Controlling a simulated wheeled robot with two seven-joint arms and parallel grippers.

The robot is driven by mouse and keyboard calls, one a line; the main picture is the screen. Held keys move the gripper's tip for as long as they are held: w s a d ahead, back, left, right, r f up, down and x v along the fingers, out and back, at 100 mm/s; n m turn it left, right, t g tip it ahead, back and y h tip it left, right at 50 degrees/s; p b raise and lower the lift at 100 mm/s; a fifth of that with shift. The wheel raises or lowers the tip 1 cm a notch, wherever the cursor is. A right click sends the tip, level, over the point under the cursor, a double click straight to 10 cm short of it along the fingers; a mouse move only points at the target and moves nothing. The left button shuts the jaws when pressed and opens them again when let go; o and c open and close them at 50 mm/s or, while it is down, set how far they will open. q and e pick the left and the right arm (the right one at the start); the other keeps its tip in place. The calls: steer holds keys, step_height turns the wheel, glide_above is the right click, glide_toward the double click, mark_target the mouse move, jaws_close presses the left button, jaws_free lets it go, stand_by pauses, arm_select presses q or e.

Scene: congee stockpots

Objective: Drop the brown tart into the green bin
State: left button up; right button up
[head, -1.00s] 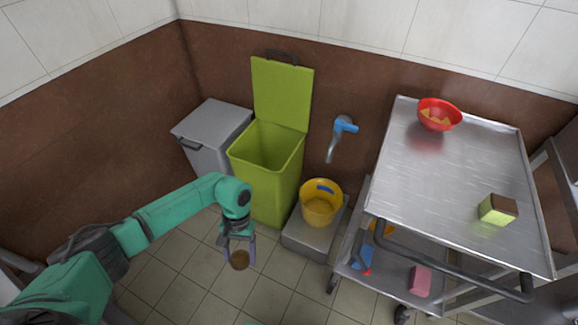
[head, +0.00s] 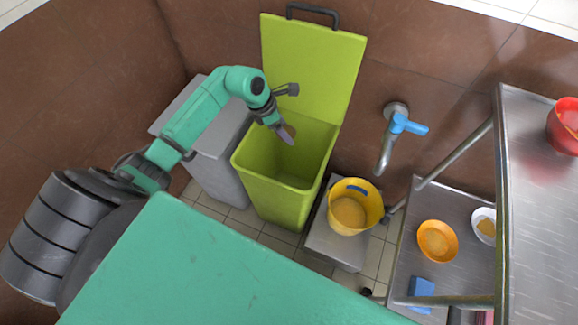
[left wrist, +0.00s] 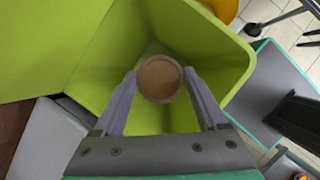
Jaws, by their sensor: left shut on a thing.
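The brown tart (left wrist: 159,78) is round and sits between the two fingertips of my left gripper (left wrist: 159,80), which is shut on it. In the head view the tart (head: 290,130) is partly hidden by a finger of my left gripper (head: 285,132). The green bin (head: 278,190) stands with its lid (head: 312,65) raised against the wall. The gripper and tart are over the bin's opening, and the bin's green inside (left wrist: 150,115) shows below the tart in the left wrist view. My right gripper is not in view.
A grey bin (head: 222,150) stands left of the green one. A yellow bucket (head: 355,205) sits on a low step to the right. A blue-handled tap (head: 400,125) is on the wall. A metal cart (head: 535,180) with bowls stands at the right.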

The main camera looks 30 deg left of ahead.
arm_select(q)
steer(key=shift+w+a+f+n, duration=0.15)
steer(key=shift+w+a+n, duration=0.15)
steer(key=shift+a+n, duration=0.35)
steer(key=shift+w+a+f+n+b, duration=0.1)
steer(key=shift+w+f+n+b, duration=0.05)
steer(key=shift+f+n+b, duration=0.15)
step_height(320, 180, down, 5)
steer(key=b, duration=0.4)
steer(key=shift+f, duration=0.1)
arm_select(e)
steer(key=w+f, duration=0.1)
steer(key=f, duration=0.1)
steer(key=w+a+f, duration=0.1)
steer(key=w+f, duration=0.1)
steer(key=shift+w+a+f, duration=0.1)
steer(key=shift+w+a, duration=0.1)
arm_select(q)
steer(key=o, duration=1.3)
steer(key=shift+y, duration=0.3)
steer(key=shift+c, duration=0.2)
steer(key=p+v, duration=0.1)
steer(key=v, duration=1.3)
steer(key=shift+s, duration=0.4)
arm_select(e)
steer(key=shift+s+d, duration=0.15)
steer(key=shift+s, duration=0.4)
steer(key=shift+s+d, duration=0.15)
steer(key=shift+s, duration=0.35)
